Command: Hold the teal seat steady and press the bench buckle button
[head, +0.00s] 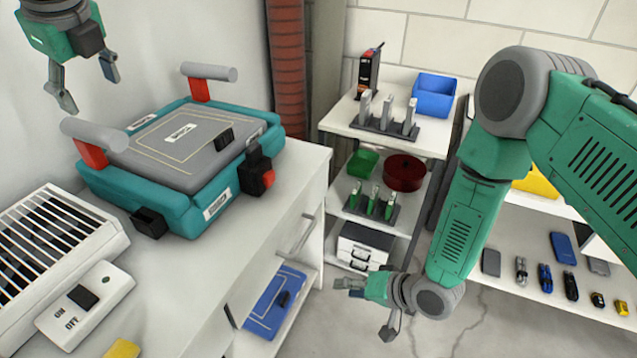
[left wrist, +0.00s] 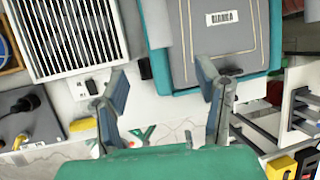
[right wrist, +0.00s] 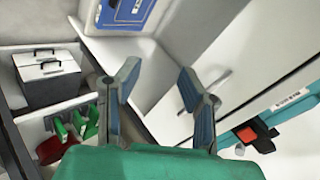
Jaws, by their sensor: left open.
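The teal seat (head: 190,215) with a grey padded top lies on the white bench, with two grey-capped red handles. A black buckle (head: 254,168) with a red button (head: 268,178) sits on its right side. The buckle also shows in the right wrist view (right wrist: 262,137), right of the fingers. My left gripper (head: 88,90) is open and empty, above and behind the seat's left end. In the left wrist view the seat (left wrist: 157,62) is beyond its fingers. My right gripper (head: 365,310) is open and empty, low beyond the bench's right side, apart from the buckle.
A white slatted heater (head: 60,240) and an ON/OFF switch box (head: 85,305) stand left of the seat on the bench. The bench has a drawer handle (head: 295,235) on its right side. Shelving (head: 340,130) with bins and tools stands behind. Open floor lies between.

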